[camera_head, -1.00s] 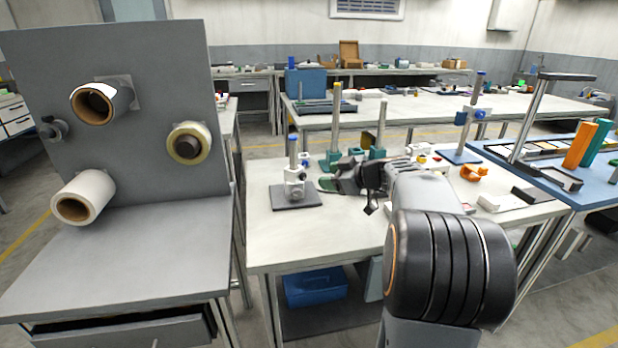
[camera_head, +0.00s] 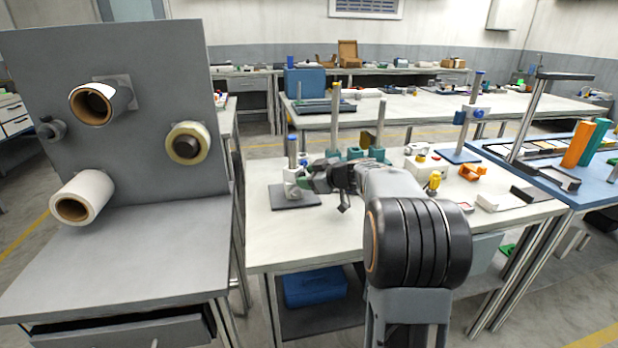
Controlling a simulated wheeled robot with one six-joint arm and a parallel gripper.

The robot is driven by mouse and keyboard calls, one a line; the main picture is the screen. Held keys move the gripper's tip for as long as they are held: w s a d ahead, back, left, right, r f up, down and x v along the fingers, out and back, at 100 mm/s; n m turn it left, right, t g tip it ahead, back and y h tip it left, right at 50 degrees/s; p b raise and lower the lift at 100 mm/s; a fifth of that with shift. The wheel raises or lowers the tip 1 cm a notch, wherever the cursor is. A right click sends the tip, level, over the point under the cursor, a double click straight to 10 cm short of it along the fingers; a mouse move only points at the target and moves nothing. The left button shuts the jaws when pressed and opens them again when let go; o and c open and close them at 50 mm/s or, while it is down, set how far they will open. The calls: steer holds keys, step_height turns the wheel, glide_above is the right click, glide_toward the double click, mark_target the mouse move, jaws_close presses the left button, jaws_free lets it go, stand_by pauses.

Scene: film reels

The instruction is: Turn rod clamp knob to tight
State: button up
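A rod stand with a blue-topped upright (camera_head: 292,147) and a flat dark base (camera_head: 291,200) is on the left of the white table. A pale metal clamp (camera_head: 291,186) with small blue parts sits low on its rod. My gripper (camera_head: 305,179) is just right of this clamp at about the same height, with its tips pointing left. The tips are very close to the clamp or touching it; I cannot tell which. The knob is not clearly visible, and its setting cannot be read. The finger gap is too small and dark to judge.
Teal-based posts (camera_head: 335,125) stand behind my gripper. A yellow-topped item (camera_head: 433,182), an orange part (camera_head: 472,172) and another rod stand with a blue clamp (camera_head: 472,115) are to the right. A grey panel with reels (camera_head: 150,150) stands left. The white table's front left is clear.

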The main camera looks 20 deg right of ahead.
steer(key=c, duration=0.8)
steer(key=shift+d+f+m+y+b, duration=0.1)
steer(key=shift+m+y+b, duration=0.25)
steer(key=shift+m, duration=0.15)
steer(key=shift+d+m+g+y+b, duration=0.1)
steer(key=shift+m+g+y+b, duration=0.25)
steer(key=shift+m+g+y, duration=0.6)
steer(key=m+y, duration=0.1)
steer(key=m, duration=0.3)
steer(key=shift+w+d+g+y+p, duration=0.15)
steer(key=shift+g+y+p, duration=0.1)
steer(key=shift+y+p, duration=0.15)
steer(key=shift+m, duration=0.25)
steer(key=o, duration=0.9)
